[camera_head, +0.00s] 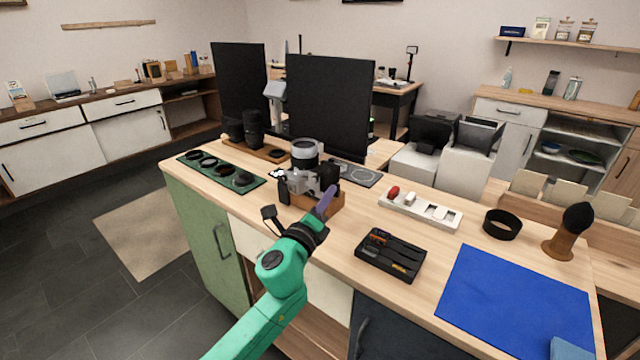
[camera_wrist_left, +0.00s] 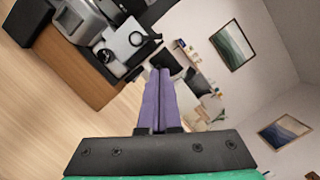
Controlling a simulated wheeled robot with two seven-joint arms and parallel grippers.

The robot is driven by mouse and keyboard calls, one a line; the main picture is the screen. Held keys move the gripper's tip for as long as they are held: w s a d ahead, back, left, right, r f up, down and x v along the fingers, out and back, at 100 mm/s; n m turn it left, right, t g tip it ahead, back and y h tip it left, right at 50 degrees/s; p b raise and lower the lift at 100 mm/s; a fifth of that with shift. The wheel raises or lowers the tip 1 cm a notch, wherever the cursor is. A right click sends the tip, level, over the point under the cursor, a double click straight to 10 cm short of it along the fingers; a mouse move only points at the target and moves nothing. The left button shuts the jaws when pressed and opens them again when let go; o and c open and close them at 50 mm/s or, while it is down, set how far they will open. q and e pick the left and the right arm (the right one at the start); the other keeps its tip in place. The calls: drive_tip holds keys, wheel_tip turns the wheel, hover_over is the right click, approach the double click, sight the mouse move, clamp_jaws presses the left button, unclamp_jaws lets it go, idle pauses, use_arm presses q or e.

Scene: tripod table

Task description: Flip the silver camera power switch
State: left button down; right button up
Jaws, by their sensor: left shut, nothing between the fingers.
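The silver camera (camera_head: 300,184) sits on a wooden block (camera_head: 322,205) on the table, with a large lens standing just behind it in the head view. In the left wrist view the silver camera (camera_wrist_left: 80,22) is at the upper left, tilted by the view. My left gripper (camera_head: 327,200) is shut and empty, its purple fingers in front of the camera's right side. Its fingers (camera_wrist_left: 159,90) also show in the left wrist view, together, pointing past the camera. Whether they touch the camera I cannot tell. The power switch is too small to make out. My right gripper is not in view.
A green mat (camera_head: 250,186) with round filters lies left of the camera. A black tool tray (camera_head: 391,256), a white tray (camera_head: 420,211), a black ring (camera_head: 502,224), a brush (camera_head: 568,232) and a blue cloth (camera_head: 515,303) lie to the right. Two dark panels stand behind.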

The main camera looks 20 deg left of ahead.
sight(318, 175)
use_arm(q)
drive_tip(key=shift+w+a+r+p, duration=0.2)
drive_tip(key=shift+a+r+p, duration=0.1)
drive_tip(key=shift+a+r, duration=0.75)
drive_tip(key=shift+w+f, duration=0.1)
drive_tip(key=shift+f, duration=0.1)
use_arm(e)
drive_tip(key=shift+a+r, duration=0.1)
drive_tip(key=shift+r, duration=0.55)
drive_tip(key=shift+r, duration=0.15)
use_arm(q)
drive_tip(key=shift+r+n+p, duration=0.15)
drive_tip(key=shift+n+p, duration=0.15)
drive_tip(key=shift+p, duration=0.05)
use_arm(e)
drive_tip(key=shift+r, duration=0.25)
use_arm(q)
drive_tip(key=shift+a+r+n+p, duration=0.15)
drive_tip(key=shift+r+n+p, duration=0.1)
drive_tip(key=shift+n+p, duration=0.65)
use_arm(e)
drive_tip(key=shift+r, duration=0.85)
